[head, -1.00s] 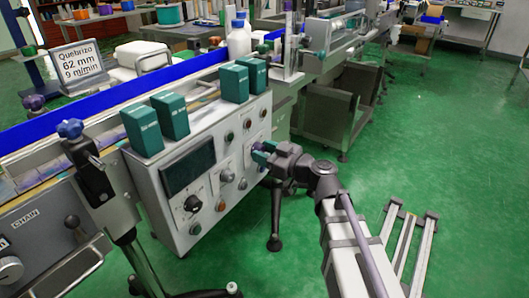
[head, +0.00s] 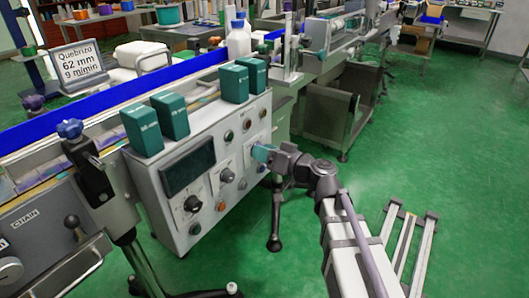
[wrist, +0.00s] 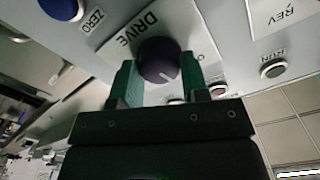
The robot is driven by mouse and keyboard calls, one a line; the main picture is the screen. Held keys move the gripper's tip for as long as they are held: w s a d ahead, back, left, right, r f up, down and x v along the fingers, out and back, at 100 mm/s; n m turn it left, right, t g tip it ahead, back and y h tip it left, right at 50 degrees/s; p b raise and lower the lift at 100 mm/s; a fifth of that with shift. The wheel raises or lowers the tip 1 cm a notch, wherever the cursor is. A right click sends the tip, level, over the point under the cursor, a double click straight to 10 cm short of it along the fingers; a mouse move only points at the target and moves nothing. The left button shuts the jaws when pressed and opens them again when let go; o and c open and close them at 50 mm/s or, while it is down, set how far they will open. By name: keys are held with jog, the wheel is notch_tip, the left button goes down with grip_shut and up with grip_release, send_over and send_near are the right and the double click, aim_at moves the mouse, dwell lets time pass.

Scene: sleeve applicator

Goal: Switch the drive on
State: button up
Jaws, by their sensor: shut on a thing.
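The drive knob (wrist: 160,60) is a dark round knob with a pale line mark, on a white plate labelled DRIVE (wrist: 140,27).
The control box (head: 165,218) carries a dark display (head: 187,165), several other knobs and buttons, and green boxes (head: 234,84) on top. In the wrist view RUN (wrist: 274,67) and ZERO (wrist: 60,8) buttons flank the drive plate.

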jog(key=m, duration=1.1)
jog(key=shift+f, duration=0.1)
jog(key=shift+m, duration=0.3)
jog(key=o, duration=0.9)
jog(key=shift+d, duration=0.1)
jog(key=v, duration=1)
jog(key=shift+s+d, duration=0.15)
jog(key=shift+d, duration=0.1)
